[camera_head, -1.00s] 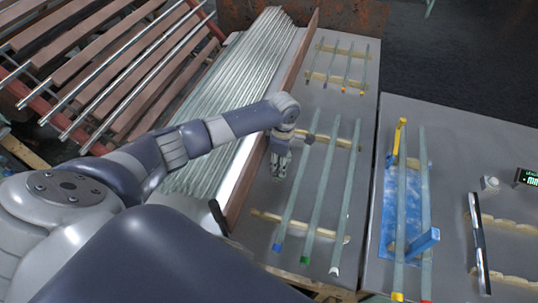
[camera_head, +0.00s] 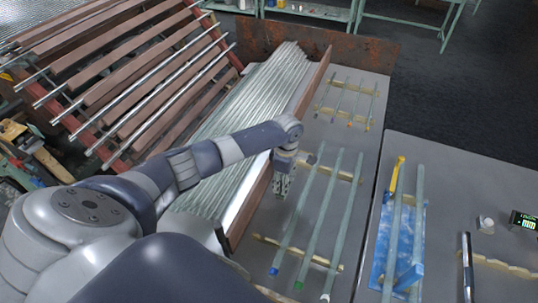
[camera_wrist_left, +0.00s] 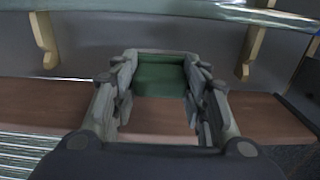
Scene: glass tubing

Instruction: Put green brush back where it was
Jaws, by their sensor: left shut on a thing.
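My left gripper (camera_head: 282,186) hangs beside the brown board, at the left of the rack of long glass tubes. In the left wrist view my left gripper (camera_wrist_left: 160,100) has a green block-shaped piece (camera_wrist_left: 160,78) between its fingers. I take this to be the green brush; only part of it shows, and the head view does not show it clearly. In the wrist view the brown board (camera_wrist_left: 258,118) lies behind and below the fingers. My right gripper is not in view.
Long glass tubes with blue, green and white ends (camera_head: 307,238) lie on wooden supports right of the board. Bundled tubes (camera_head: 250,105) lie to its left. A blue tray (camera_head: 409,245) and a yellow-handled tool (camera_head: 396,176) are on the right table. Its upper part is clear.

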